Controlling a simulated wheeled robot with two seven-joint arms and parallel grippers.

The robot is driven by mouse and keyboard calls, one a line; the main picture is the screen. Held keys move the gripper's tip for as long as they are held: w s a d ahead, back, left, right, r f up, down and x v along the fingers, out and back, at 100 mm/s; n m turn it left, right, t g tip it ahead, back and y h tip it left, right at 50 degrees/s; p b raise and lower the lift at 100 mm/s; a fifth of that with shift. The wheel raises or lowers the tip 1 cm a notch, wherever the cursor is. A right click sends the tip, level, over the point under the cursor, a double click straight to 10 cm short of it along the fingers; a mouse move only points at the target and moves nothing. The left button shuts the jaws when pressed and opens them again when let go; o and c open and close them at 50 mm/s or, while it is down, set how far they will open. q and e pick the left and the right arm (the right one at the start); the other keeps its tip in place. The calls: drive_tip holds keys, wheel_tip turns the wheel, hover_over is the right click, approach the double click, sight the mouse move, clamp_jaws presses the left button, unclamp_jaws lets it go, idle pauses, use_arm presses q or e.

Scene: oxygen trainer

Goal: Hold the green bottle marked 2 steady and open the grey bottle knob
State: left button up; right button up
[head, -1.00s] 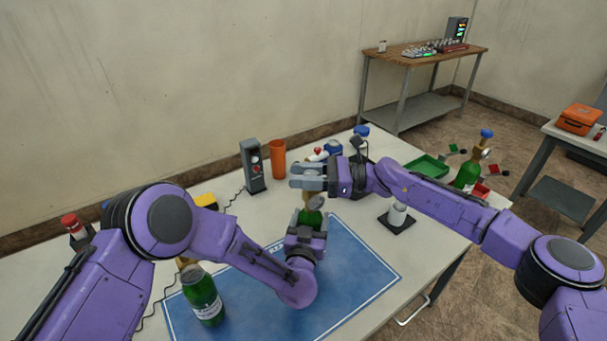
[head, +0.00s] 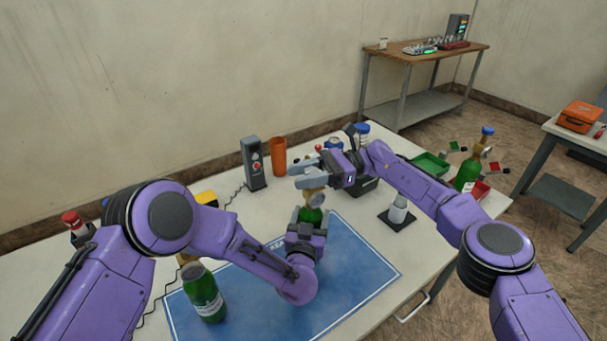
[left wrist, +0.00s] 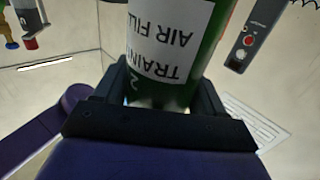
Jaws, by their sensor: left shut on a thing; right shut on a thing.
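The green bottle marked 2 (head: 311,216) stands upright at the far edge of the blue mat (head: 345,265), with a brass neck and a round gauge (head: 315,199). My left gripper (head: 306,232) is shut around its body. The left wrist view shows the bottle (left wrist: 172,60) between the fingers, with a white label and a 2. My right gripper (head: 309,177) is shut at the top of this bottle, above the gauge. The grey knob is mostly hidden between its fingers.
Another green bottle (head: 203,296) stands at the mat's left part. A grey control box (head: 253,164) and an orange cup (head: 279,157) stand behind. A white container (head: 398,210) sits on a black pad to the right. A blue-topped green bottle (head: 467,174) stands farther right.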

drive_tip(key=shift+f, duration=0.1)
drive_tip(key=o, duration=1)
wheel_tip(320, 180, up, 10)
drive_tip(key=shift+r, duration=0.1)
drive_tip(key=shift+c, duration=0.2)
